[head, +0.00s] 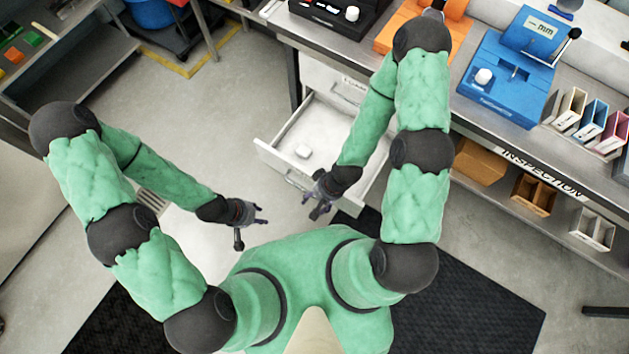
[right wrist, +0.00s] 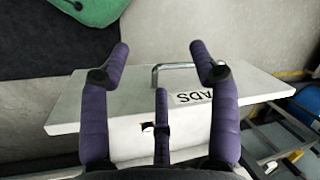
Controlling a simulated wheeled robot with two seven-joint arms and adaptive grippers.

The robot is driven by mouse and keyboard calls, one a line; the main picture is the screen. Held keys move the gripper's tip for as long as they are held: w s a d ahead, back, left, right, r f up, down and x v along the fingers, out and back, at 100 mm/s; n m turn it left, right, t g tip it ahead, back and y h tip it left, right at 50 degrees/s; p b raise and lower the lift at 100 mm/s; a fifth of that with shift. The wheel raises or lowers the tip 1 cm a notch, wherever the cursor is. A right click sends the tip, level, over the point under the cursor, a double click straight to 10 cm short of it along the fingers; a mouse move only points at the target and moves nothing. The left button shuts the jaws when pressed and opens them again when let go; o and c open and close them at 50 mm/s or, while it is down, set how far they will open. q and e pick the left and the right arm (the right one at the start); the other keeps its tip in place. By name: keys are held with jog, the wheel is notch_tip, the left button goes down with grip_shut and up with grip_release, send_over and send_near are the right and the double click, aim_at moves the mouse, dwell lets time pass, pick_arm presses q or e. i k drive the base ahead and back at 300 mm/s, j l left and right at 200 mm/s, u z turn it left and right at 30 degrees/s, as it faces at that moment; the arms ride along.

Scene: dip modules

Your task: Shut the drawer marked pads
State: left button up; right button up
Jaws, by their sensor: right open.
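My left gripper (head: 254,224) is open and empty, to the left, clear of the drawer.
The bench above carries an orange case (head: 455,28), a blue device (head: 500,85) and several coloured binders (head: 592,118). Wooden bins (head: 480,160) sit on the lower shelf at right. Open floor (head: 215,110) lies left of the drawer. A dark mat (head: 480,290) lies around my base.

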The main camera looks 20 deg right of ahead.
aim_at(321, 123)
jog(key=k+l+z, duration=0.15)
jog(key=k+l, duration=0.2)
jog(key=l+u, duration=0.15)
jog(key=l, duration=0.2)
jog(key=k+l+u, duration=0.1)
jog(key=l, duration=0.3)
jog(key=k+l+u, duration=0.15)
jog(key=l, duration=0.2)
jog(key=i, duration=0.05)
